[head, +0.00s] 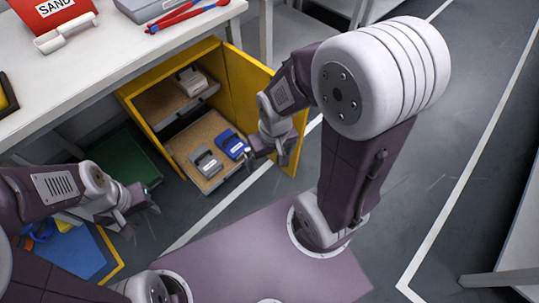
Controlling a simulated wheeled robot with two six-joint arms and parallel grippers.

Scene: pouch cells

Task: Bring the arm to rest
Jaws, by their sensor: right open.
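My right gripper (267,161) is open and empty. It hangs in front of the yellow cabinet (243,75), near its open door. A blue pouch cell (232,144) with a white label lies on the lower shelf (182,150), just left of the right gripper in the picture. A grey cell (206,163) lies beside it. Another grey item (191,82) lies on the upper shelf. My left gripper (142,216) is at lower left, low over the floor; its jaw gap is not clear.
A green tray (125,158) and a blue mat (78,252) lie at left. Open grey floor (430,180) lies at right.

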